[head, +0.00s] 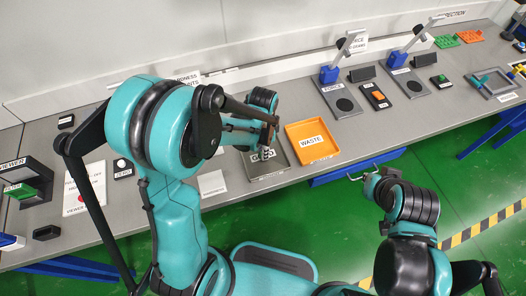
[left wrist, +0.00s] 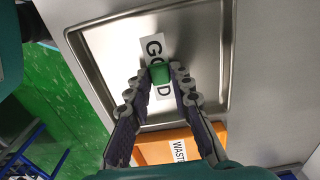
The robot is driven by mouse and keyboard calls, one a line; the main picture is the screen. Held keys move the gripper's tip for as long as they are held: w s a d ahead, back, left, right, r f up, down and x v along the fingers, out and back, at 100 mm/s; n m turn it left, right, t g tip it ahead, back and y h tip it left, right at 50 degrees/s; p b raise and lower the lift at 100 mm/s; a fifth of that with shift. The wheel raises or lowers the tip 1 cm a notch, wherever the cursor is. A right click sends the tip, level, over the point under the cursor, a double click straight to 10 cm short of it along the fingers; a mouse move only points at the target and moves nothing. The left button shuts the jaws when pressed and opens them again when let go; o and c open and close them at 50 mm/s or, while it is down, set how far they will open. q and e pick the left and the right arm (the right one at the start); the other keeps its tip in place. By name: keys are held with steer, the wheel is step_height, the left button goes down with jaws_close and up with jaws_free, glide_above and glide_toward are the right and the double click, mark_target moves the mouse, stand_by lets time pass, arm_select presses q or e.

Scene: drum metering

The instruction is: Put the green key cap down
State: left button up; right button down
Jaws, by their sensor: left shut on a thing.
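The green key cap (left wrist: 159,73) is between the fingertips of my left gripper (left wrist: 160,82) in the left wrist view. My left gripper is shut on it, over the metal tray labelled GOOD (left wrist: 102,45). The cap covers part of the label's letters. I cannot tell whether the cap touches the tray floor. In the head view my left gripper (head: 265,153) is over the same grey tray (head: 283,166), and the cap is hard to make out there. My right gripper (head: 362,175) is off the table's front edge, above the green floor; its fingers are too small to judge.
The orange WASTE tray (head: 322,150) stands directly beside the GOOD tray. Force stands (head: 341,104), a viewer (head: 22,180) and small boxes stand along the bench. A white plate (head: 212,184) lies left of the GOOD tray.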

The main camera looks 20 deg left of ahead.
arm_select(q)
steer(key=shift+f, duration=0.15)
steer(key=o, duration=0.7)
